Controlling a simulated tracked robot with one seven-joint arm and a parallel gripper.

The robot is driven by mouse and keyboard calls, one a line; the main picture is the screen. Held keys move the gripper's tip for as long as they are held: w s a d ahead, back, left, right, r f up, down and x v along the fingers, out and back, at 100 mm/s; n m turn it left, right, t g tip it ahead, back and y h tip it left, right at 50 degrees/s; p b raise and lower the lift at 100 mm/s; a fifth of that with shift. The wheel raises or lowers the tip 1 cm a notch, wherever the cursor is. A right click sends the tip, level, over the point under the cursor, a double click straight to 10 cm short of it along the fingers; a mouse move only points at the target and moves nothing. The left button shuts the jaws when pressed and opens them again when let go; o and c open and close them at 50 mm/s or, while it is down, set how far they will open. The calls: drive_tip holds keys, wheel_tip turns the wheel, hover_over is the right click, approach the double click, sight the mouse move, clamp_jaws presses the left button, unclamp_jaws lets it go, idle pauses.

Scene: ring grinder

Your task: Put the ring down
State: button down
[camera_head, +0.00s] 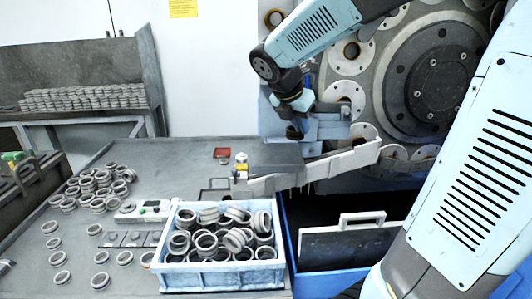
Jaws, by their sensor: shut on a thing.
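My gripper (294,131) points down at the end of my light-blue arm, in front of the grinder's left side. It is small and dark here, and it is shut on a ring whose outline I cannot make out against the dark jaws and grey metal. The grinder's large round plate (436,80) stands at the right, with several ring-shaped seats (345,97) around it. Grey metal guides (320,168) lie just below and right of my gripper. I cannot tell whether the ring touches anything.
A blue crate (222,281) full of grey rings stands on the table front. Loose rings (97,183) lie on the table's left side. A blue bin (300,278) stands right of the crate. Rings are stacked on a back-left bench (90,97). The table's middle (165,165) is clear.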

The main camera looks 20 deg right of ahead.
drive_tip(key=w+a+f, duration=0.1)
drive_tip(key=w+f, duration=0.1)
drive_tip(key=w, duration=0.2)
drive_tip(key=w+f, duration=0.3)
drive_tip(key=w, duration=0.1)
drive_tip(key=w+a+f, duration=0.1)
drive_tip(key=w+f, duration=0.2)
drive_tip(key=w, duration=0.1)
drive_tip(key=shift+w+a+f, duration=0.1)
drive_tip(key=shift+w+a, duration=0.2)
drive_tip(key=shift+w+a+f, duration=0.15)
drive_tip(key=shift+w+f, duration=0.5)
drive_tip(key=shift+f, duration=0.2)
wheel_tip(320, 180, down, 3)
drive_tip(key=shift+r, duration=0.1)
drive_tip(key=c, duration=1.2)
unclamp_jaws()
drive_tip(key=shift+c, duration=0.2)
